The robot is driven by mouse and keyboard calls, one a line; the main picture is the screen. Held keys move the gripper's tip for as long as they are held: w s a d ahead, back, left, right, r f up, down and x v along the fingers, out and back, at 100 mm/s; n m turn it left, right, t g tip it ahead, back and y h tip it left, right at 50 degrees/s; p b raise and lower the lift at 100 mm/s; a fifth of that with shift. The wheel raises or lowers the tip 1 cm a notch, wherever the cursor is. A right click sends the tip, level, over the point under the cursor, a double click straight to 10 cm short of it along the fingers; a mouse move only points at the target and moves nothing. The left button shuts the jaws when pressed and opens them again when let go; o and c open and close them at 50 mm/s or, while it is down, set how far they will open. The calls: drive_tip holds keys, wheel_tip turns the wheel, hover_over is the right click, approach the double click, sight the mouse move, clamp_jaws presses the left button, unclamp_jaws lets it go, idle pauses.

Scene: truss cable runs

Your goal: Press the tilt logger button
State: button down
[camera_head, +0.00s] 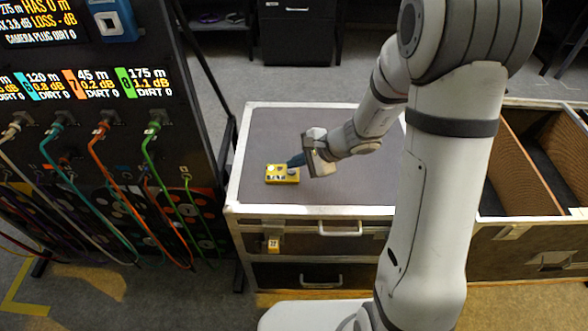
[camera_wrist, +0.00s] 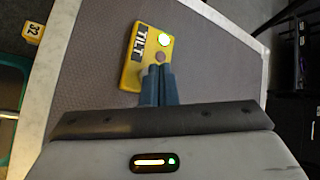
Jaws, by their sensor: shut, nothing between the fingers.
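The tilt logger is a small yellow box (camera_head: 283,174) lying on the grey top of a flight case. In the wrist view the shut fingertips (camera_wrist: 157,70) sit side by side just below the button and overlap the logger's lower right part. Whether they touch it cannot be told.
The case top (camera_head: 330,125) is otherwise clear, with a pale metal rim. A black panel with coloured cables (camera_head: 105,160) and lit readouts stands at left. An open case with brown dividers (camera_head: 525,150) is at right. A yellow 32 tag (camera_wrist: 33,32) is at the case's side.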

sight(296, 170)
drive_tip(key=shift+f+b, duration=0.45)
drive_tip(key=shift+b, duration=0.05)
idle(0.3)
drive_tip(key=shift+r, duration=0.1)
drive_tip(key=shift+r+p, duration=0.6)
drive_tip(key=shift+r, duration=0.25)
drive_tip(key=shift+r, duration=0.1)
drive_tip(key=shift+r+p, duration=1.7)
drive_tip(key=shift+r, duration=0.7)
